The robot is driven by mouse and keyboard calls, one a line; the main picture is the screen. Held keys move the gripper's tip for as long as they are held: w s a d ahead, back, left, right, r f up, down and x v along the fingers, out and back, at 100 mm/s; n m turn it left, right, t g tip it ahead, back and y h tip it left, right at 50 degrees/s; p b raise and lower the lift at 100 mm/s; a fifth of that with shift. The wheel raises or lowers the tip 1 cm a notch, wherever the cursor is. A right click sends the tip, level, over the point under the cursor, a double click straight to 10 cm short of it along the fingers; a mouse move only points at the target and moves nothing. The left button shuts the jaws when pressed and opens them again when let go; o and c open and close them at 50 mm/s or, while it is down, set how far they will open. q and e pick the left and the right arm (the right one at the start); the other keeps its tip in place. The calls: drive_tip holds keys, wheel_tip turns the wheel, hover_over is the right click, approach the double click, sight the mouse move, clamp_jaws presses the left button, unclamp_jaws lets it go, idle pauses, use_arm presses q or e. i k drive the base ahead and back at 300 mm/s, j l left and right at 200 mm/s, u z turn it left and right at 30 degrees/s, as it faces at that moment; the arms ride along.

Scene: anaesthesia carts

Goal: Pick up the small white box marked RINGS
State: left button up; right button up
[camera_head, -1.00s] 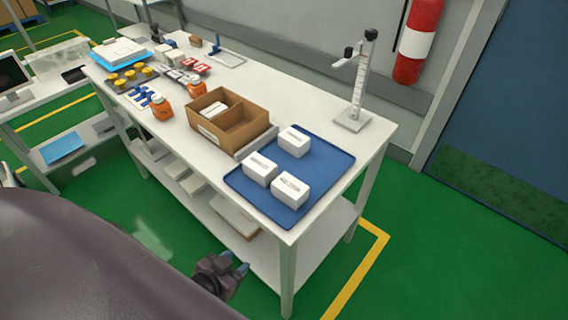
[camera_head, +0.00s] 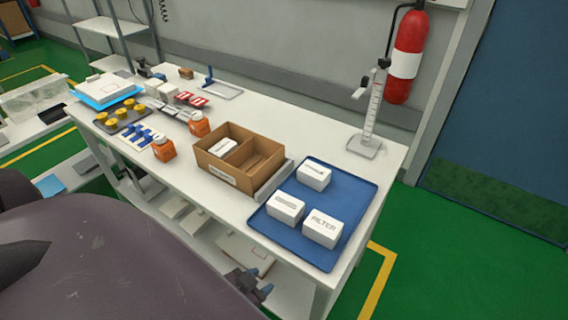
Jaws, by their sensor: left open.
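Three small white boxes stand on the blue tray (camera_head: 268,226) at the near end of the table. The front right white box (camera_head: 323,229) reads FILTER. The print on the back white box (camera_head: 313,175) and the front left white box (camera_head: 285,208) is too small to read, so I cannot tell which is marked RINGS. Another white item (camera_head: 219,187) lies in the left compartment of the cardboard box (camera_head: 218,174). My left gripper (camera_head: 267,280) is open and empty, by the table's front edge, below and left of the tray. My right gripper is not in view.
A height gauge-like stand (camera_head: 370,125) is at the table's back right. A fire extinguisher (camera_head: 406,62) hangs on the wall. The table is bare between cardboard box and stand.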

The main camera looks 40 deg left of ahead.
sight(283, 207)
drive_tip(key=k+j+z, duration=0.1)
drive_tip(key=j, duration=0.35)
drive_tip(key=k+j+z, duration=0.1)
drive_tip(key=j, duration=0.3)
drive_tip(key=k+j+z, duration=0.15)
drive_tip(key=j, duration=0.25)
drive_tip(key=k+j+z, duration=0.1)
drive_tip(key=k+j, duration=0.15)
drive_tip(key=j, duration=0.15)
